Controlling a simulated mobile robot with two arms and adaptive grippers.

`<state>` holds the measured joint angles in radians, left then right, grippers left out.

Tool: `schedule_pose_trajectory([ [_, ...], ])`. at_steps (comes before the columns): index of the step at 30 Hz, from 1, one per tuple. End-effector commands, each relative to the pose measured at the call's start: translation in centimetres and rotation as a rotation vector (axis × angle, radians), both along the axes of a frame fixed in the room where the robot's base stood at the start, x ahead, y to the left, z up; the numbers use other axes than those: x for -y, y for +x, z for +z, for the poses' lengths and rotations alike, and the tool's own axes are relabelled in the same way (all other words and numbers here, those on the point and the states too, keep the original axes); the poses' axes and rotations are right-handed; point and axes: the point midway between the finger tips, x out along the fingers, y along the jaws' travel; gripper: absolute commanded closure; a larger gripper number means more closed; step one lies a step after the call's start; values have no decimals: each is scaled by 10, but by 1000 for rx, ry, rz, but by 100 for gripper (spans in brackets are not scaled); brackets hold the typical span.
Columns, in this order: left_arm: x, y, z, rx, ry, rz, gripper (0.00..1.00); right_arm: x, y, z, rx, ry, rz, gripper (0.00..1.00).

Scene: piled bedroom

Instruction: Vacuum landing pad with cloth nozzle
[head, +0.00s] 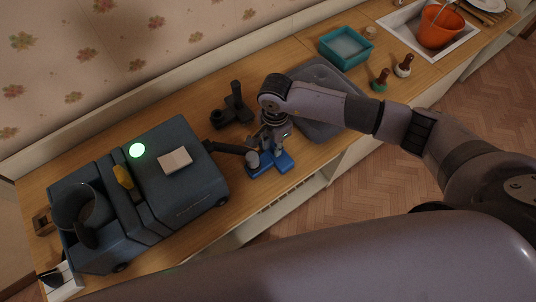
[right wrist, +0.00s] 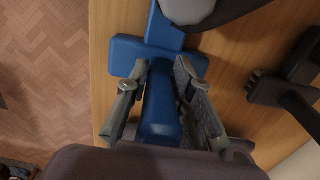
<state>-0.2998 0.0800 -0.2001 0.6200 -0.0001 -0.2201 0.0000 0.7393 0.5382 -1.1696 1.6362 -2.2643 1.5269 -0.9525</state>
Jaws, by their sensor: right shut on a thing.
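A blue T-shaped nozzle (head: 284,163) lies at the counter's front edge. My right gripper (head: 268,150) is above it. In the right wrist view the fingers of my right gripper (right wrist: 158,88) are closed on the stem of the blue nozzle (right wrist: 160,110). A blue-grey vacuum (head: 185,190) with a lit green light stands to the left. Its dark hose (head: 232,148) reaches toward the nozzle and ends in a pale tip (head: 252,159); I cannot tell if they are joined. A grey padded cushion (head: 318,128), perhaps the landing pad, lies behind my right arm, partly hidden. My left gripper is not in view.
A dark upright attachment (head: 234,106) stands behind the nozzle. A teal tray (head: 345,46), two knobbed tools (head: 380,80) and a sink with an orange bucket (head: 440,27) are farther right. A beige block (head: 175,160) lies on the vacuum. The counter drops to the wooden floor in front.

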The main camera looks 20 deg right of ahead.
Motion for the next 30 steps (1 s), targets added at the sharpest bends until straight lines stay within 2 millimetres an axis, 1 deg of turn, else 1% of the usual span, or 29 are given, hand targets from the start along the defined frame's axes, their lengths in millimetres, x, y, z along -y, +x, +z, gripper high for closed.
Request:
schedule_pose_trajectory([
  [8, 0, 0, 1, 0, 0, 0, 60, 0, 1, 2, 2, 1, 0, 100],
  [11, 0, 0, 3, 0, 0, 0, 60, 0, 1, 6, 2, 1, 0, 100],
  [30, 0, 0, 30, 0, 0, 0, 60, -3, 0, 57, 3, 1, 0, 100],
])
